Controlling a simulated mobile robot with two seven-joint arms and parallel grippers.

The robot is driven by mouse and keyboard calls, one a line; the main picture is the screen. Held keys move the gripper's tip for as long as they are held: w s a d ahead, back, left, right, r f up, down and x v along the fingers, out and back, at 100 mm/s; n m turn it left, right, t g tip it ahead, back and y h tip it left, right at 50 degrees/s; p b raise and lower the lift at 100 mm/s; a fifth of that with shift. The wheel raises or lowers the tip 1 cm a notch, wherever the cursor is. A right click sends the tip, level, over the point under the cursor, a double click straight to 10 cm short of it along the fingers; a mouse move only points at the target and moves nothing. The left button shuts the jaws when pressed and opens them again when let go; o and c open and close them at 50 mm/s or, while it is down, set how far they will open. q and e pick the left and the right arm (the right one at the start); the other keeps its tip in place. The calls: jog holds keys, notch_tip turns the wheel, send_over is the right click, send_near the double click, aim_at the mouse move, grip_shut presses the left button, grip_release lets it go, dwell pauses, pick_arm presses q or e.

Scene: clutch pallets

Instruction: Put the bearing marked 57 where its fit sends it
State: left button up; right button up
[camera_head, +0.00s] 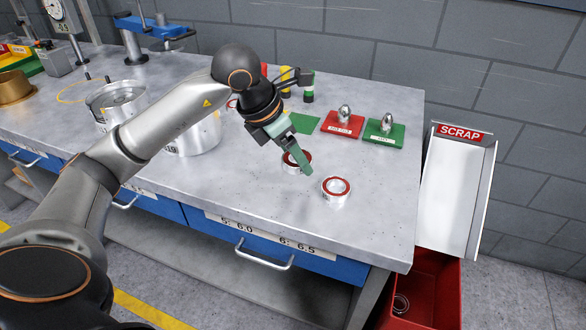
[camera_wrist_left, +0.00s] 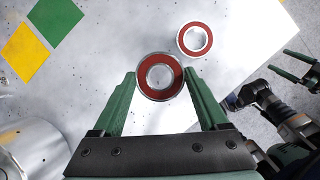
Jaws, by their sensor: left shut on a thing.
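A silver bearing with a red-brown seal (camera_head: 294,159) is between the fingers of my left gripper (camera_head: 300,163), at or just above the bench top. In the left wrist view the same bearing (camera_wrist_left: 160,77) sits between the two green fingertips, ring face toward the camera. A second similar bearing (camera_head: 336,191) lies flat on the bench to the right, apart from the gripper. No number can be read on either one. My right gripper (camera_wrist_left: 297,68) shows at the right edge of the left wrist view, fingers apart and empty.
A red plate (camera_head: 332,130) and a green plate (camera_head: 376,141), each with a metal plug, stand at the back right. A SCRAP chute (camera_head: 456,190) and red bin (camera_head: 446,285) holding a ring are beyond the right edge. Metal cylinders (camera_head: 197,138) stand left. Labelled drawers (camera_head: 290,252) are in front.

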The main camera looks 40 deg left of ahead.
aim_at(293, 180)
pick_arm(q)
jog(key=shift+w+a+f, duration=0.3)
jog(key=shift+w+f, duration=0.15)
jog(key=shift+f, duration=0.15)
jog(key=shift+w+a+f, duration=0.15)
jog(key=shift+f, duration=0.85)
jog(key=shift+w+a+f, duration=0.1)
jog(key=shift+w+f, duration=0.05)
jog(key=shift+f, duration=0.85)
jog(key=shift+f, duration=0.1)
